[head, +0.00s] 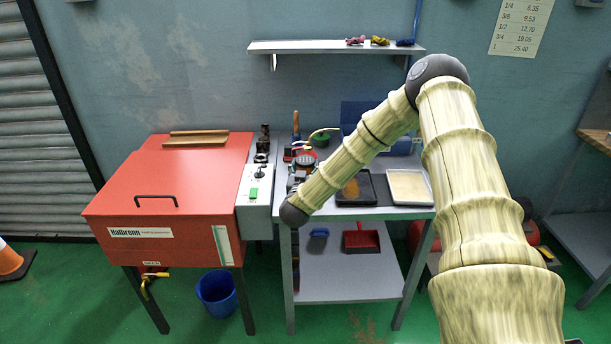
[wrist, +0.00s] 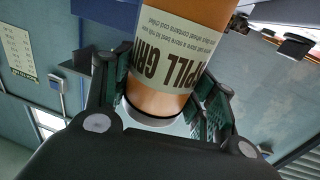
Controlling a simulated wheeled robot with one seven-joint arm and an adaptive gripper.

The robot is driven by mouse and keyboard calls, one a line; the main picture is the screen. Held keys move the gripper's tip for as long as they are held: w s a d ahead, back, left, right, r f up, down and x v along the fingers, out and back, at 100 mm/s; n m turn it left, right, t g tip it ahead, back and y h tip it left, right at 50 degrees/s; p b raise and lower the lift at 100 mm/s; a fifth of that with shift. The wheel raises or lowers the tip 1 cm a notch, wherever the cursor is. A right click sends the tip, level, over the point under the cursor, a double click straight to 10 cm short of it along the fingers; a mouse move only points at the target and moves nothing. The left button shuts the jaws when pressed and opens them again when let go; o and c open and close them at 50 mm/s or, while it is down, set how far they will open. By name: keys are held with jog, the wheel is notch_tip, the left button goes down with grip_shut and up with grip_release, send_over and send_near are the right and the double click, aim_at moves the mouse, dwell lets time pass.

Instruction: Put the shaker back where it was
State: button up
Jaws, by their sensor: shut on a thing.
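The shaker (wrist: 172,60) is an orange cylinder with a cream label reading "PILL GRI…", its letters turned in the wrist view. My gripper (wrist: 165,95) is shut around its sides, with green-padded fingers on both sides of it. The shaker's near end shows a pale rim; its far end runs out of the picture. In the head view my arm reaches down to the left part of the grey cart (head: 322,214). I cannot clearly make out the gripper or the shaker there, among dark items at the cart's left end.
On the cart top are a dark tray (head: 343,200) with an orange-brown patch and a pale tray (head: 408,186). A red dustpan (head: 361,239) lies on the lower shelf. A red cabinet (head: 165,205) stands left, a blue bucket (head: 217,291) below. A wall shelf (head: 320,46) holds coloured bundles.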

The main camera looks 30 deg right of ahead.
jog(key=shift+f+p, duration=0.7)
jog(key=shift+f, duration=1)
jog(key=shift+f, duration=0.1)
jog(key=o, duration=1.2)
jog(key=shift+a, duration=0.1)
